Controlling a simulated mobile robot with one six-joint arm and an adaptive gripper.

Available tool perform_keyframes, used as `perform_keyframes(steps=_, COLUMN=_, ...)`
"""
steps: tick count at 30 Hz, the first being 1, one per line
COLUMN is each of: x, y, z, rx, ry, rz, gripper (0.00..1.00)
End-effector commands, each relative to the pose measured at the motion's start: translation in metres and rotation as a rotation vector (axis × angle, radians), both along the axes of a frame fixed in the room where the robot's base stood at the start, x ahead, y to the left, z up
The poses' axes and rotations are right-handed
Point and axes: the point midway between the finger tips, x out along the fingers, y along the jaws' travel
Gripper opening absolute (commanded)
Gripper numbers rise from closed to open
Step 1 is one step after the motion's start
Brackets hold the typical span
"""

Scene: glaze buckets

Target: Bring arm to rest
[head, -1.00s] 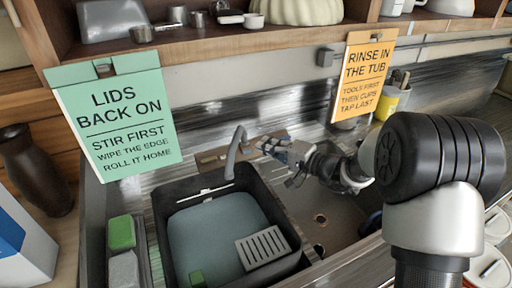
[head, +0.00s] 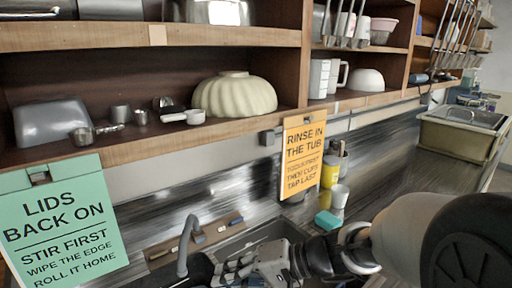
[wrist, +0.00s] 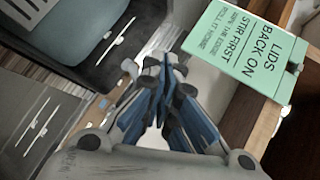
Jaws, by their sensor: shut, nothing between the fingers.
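My gripper (head: 238,270) shows at the bottom of the head view, over the sink area and in front of the faucet's right side. In the wrist view its blue-padded fingers (wrist: 166,92) come together at their tips. It is shut and empty. My arm reaches in from the lower right of the head view. The fingers look clear of the things around them, with the dark tub (wrist: 125,35) and the green sign (wrist: 248,50) beyond them in the wrist view.
A grey faucet (head: 187,245) stands left of my gripper. Green (head: 60,225) and orange (head: 303,155) signs hang from the wooden shelf (head: 150,148). A yellow container (head: 330,172), a white cup (head: 340,196) and a turquoise sponge (head: 327,220) stand behind the arm. A lidded bin (head: 462,130) is far right.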

Motion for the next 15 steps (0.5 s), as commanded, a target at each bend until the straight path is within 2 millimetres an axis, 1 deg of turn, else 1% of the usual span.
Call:
perform_keyframes(steps=1, x=-0.026, y=-0.006, z=0.006, rx=-0.078, ry=-0.003, rz=0.034, gripper=0.00)
perform_keyframes(steps=3, x=-0.059, y=-0.019, z=0.005, rx=-0.198, ry=0.006, rz=0.067, gripper=0.00)
perform_keyframes(steps=5, x=-0.084, y=-0.034, z=0.003, rx=-0.305, ry=0.007, rz=0.082, gripper=0.00)
perform_keyframes(steps=6, x=-0.099, y=-0.045, z=0.001, rx=-0.378, ry=0.004, rz=0.084, gripper=0.00)
perform_keyframes(steps=8, x=-0.119, y=-0.065, z=-0.001, rx=-0.489, ry=-0.007, rz=0.077, gripper=0.00)
perform_keyframes(steps=10, x=-0.139, y=-0.090, z=-0.004, rx=-0.618, ry=-0.028, rz=0.053, gripper=0.00)
perform_keyframes(steps=12, x=-0.154, y=-0.116, z=-0.006, rx=-0.740, ry=-0.058, rz=0.014, gripper=0.00)
perform_keyframes(steps=15, x=-0.169, y=-0.152, z=-0.005, rx=-0.889, ry=-0.107, rz=-0.055, gripper=0.00)
